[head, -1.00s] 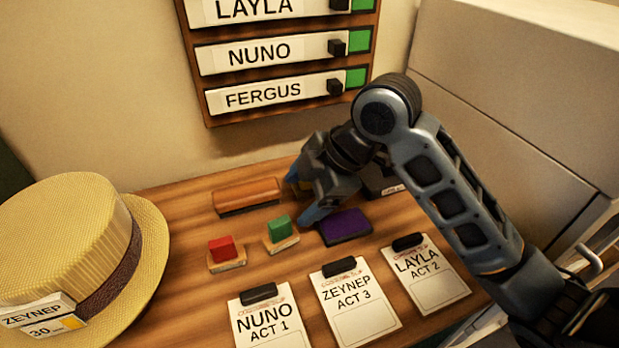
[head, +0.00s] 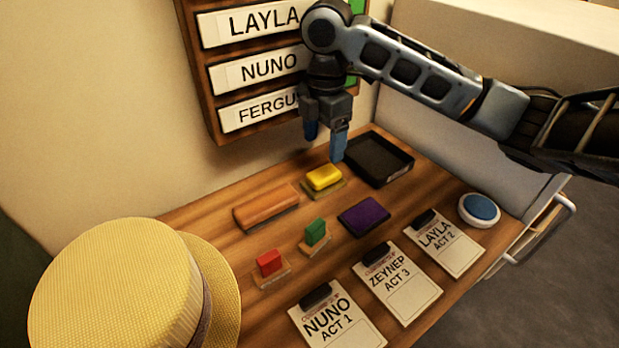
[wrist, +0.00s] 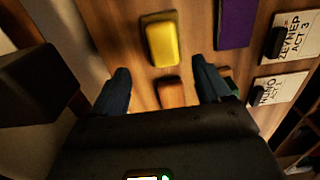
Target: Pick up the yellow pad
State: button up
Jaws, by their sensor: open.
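The yellow pad (head: 323,177) sits on a thin base on the wooden table, between the orange-brown block and the black tray. It also shows in the wrist view (wrist: 162,43), ahead of my fingertips and roughly centred between them. My gripper (head: 325,145) points down above the far side of the table, just behind and above the pad. In the wrist view my two blue fingers (wrist: 160,80) are spread apart with nothing held between them.
An orange-brown block (head: 266,207), a purple pad (head: 363,217), a green stamp (head: 316,232) and a red stamp (head: 269,263) lie close by. A black tray (head: 405,177) stands right of the pad. A straw hat (head: 115,290), several cards and a blue round object (head: 481,208) edge the area.

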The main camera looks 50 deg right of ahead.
aim_at(324, 173)
jog(key=f, duration=0.5)
jog(key=f+p, duration=0.1)
jog(key=f, duration=0.1)
jog(key=shift+s+f, duration=0.15)
jog(key=shift+s, duration=0.1)
jog(key=shift+c, duration=0.3)
jog(key=c, duration=1.2)
